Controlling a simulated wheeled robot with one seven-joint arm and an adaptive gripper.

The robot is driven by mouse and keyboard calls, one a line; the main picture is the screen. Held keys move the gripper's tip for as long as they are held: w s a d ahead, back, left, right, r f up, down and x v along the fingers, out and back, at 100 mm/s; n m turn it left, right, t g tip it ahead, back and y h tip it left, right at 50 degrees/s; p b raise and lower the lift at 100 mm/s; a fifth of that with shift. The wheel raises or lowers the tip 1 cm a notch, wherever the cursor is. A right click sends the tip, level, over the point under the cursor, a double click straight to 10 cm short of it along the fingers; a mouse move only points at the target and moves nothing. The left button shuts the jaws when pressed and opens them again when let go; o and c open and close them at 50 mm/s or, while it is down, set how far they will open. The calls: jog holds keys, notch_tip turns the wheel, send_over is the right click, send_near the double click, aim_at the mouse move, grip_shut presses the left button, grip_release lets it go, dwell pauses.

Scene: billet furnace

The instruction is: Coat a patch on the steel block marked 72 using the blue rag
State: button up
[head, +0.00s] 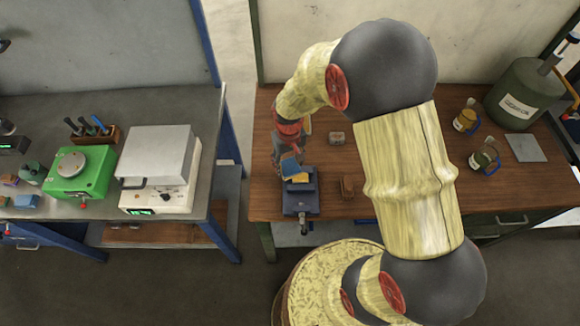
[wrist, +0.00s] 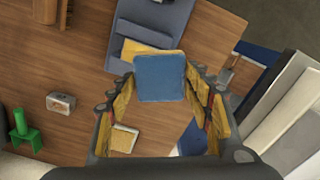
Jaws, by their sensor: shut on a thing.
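My gripper (wrist: 160,88) is shut on a flat blue square, the blue rag (wrist: 160,77). A small grey block with a pale label (head: 336,138) sits on the wooden bench beyond the vise, and also shows in the wrist view (wrist: 61,102). Its marking is too small to read, so I cannot tell which block is 72.
A brown block (head: 347,187) lies right of the vise. A pale yellow square (wrist: 123,138) and a green object (wrist: 22,130) show in the wrist view. Mugs (head: 466,120) and a green canister (head: 520,95) stand right.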

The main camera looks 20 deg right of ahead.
jog(key=shift+r+p, duration=0.75)
jog(key=shift+r, duration=0.75)
jog(key=shift+d, duration=0.1)
